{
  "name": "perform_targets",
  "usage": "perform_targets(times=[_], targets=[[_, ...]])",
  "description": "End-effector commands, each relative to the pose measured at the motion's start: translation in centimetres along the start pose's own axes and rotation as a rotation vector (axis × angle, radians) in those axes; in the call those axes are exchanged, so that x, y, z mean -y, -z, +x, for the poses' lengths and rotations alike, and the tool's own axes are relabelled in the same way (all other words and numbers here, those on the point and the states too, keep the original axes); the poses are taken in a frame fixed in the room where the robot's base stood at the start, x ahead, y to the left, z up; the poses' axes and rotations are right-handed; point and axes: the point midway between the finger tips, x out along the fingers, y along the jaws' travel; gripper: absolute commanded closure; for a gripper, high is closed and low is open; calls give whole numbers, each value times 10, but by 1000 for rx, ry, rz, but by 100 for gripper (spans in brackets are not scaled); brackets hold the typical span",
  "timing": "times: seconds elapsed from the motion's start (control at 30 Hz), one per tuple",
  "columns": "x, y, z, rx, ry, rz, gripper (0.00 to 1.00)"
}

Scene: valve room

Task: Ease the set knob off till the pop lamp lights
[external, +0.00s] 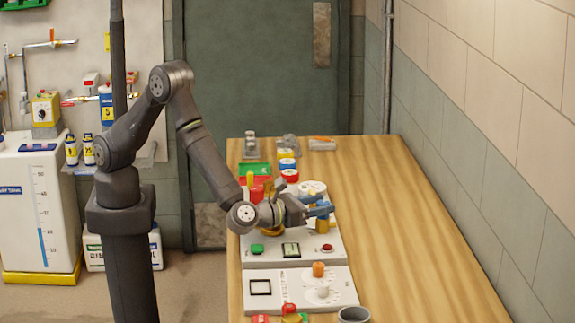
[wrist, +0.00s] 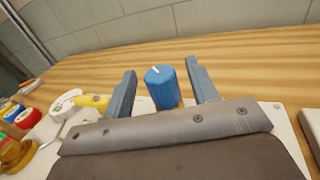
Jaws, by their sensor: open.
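In the wrist view a blue knob (wrist: 163,90) with a white line on its top stands between the two fingers of my gripper (wrist: 160,68). The fingers are apart, with a visible gap on each side of the knob. In the external view my gripper (external: 319,205) is low over the far part of a white panel (external: 308,254), and the knob is hard to make out there. A red dome (external: 327,247) sits on this panel; I cannot tell whether it is the pop lamp, or whether it is lit.
The wooden bench (external: 420,240) is clear at right.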

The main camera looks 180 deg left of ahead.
Motion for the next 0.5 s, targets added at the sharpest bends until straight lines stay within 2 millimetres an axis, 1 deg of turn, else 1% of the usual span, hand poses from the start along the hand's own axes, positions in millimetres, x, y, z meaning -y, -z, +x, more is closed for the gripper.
perform_targets(times=[0.03,0.1,0.2,0.47,0.5], targets=[[-1,0,6,0,-2,1,47],[0,0,10,0,-1,0,47],[0,0,14,0,-1,0,47],[0,0,15,0,0,0,47],[0,0,15,0,0,0,54]])
